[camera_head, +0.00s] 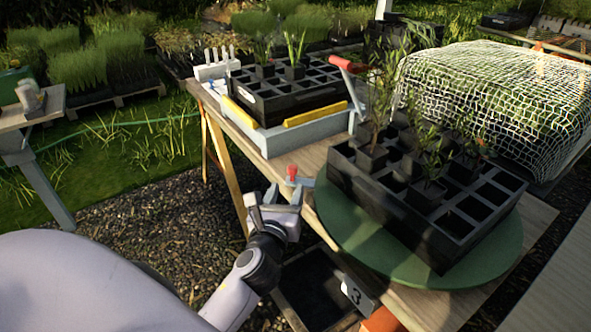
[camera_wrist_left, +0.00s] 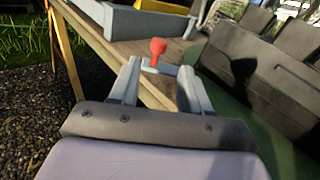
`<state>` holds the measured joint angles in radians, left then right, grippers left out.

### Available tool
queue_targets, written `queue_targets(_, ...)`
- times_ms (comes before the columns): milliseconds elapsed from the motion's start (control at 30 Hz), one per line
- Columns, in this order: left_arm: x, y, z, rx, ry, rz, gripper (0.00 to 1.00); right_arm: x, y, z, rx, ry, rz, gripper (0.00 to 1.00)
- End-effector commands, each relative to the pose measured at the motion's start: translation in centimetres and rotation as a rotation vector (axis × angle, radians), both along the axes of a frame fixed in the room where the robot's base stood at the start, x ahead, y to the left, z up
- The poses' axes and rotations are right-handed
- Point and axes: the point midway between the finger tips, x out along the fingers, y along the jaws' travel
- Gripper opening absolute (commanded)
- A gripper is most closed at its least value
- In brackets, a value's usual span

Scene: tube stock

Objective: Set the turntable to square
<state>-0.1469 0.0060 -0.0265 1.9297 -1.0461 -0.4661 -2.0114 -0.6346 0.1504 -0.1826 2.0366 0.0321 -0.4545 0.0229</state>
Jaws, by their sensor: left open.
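The turntable (camera_head: 345,228) is a green round disc on the wooden table. It carries a black cell tray (camera_head: 400,215) with several potted seedlings. A small red knob (camera_head: 292,172) on a grey fitting sits at the table edge beside the disc. My left gripper (camera_head: 275,200) is open and empty just in front of it. In the left wrist view, the knob (camera_wrist_left: 158,48) appears between and beyond the fingertips (camera_wrist_left: 160,75). My right gripper is not in view.
A second black tray (camera_head: 285,98) sits in a grey holder with yellow strips (camera_head: 316,114). A red handle (camera_head: 347,64) rises between the trays. A net-covered bench (camera_head: 500,95) stands at right. A dark bin (camera_head: 320,290) is below the table edge.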

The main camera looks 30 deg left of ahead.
Motion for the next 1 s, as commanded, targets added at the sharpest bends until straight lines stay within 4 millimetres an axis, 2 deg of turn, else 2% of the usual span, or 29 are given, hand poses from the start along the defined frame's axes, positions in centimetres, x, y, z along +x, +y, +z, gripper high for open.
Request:
queue_targets(100,0.4,0.3,0.4,0.098,0.012,0.016,0.47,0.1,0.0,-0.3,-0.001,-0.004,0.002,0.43)
queue_targets(200,0.9,0.6,0.7,0.126,0.015,0.02,0.47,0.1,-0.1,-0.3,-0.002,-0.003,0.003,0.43)
queue_targets(700,6.3,2.9,0.7,0.124,0.015,0.019,0.47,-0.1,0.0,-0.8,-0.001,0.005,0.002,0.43)
queue_targets(1000,7.0,3.2,0.7,0.123,0.015,0.018,0.47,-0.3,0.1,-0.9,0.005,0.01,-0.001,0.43)
